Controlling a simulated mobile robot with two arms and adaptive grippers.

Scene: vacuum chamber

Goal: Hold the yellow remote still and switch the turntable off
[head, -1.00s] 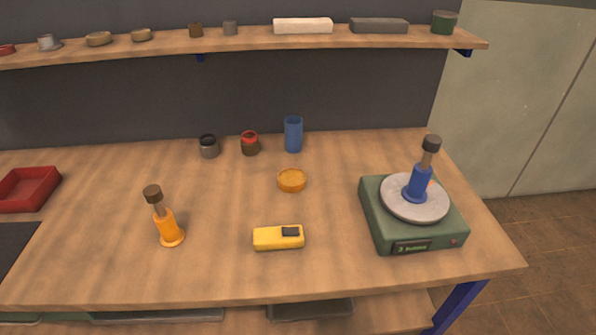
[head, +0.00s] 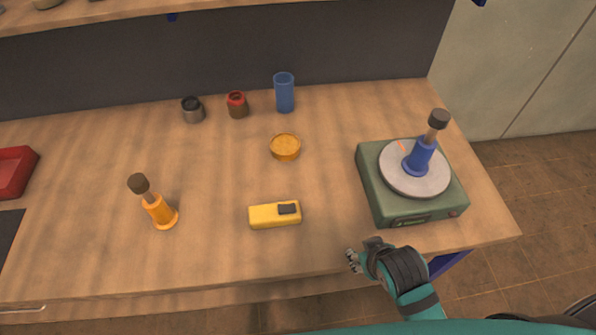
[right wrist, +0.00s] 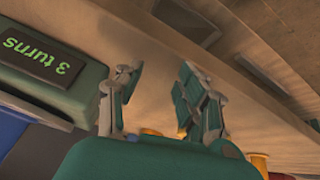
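The yellow remote (head: 266,215) lies on the table, with a dark panel on its right part. The turntable is a green box (head: 389,208) with a round grey disc (head: 430,186) on top. A blue piece with a wooden, dark-tipped stem (head: 421,156) stands on the disc. The right wrist view shows the green box (right wrist: 70,20) at the upper left; its display (right wrist: 38,55) reads "3 turns". My right gripper (head: 353,260) is at the table's front edge, right of the remote and in front of the turntable. Its fingers (right wrist: 159,72) are apart and empty. My left gripper is out of view.
An orange piece with a dark-tipped stem (head: 159,211) stands left of the remote. An orange round dish (head: 285,148), a blue cup (head: 284,94) and two small jars (head: 237,105) (head: 193,110) are farther back. A red tray (head: 14,172) is at the left edge. Table around the remote is clear.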

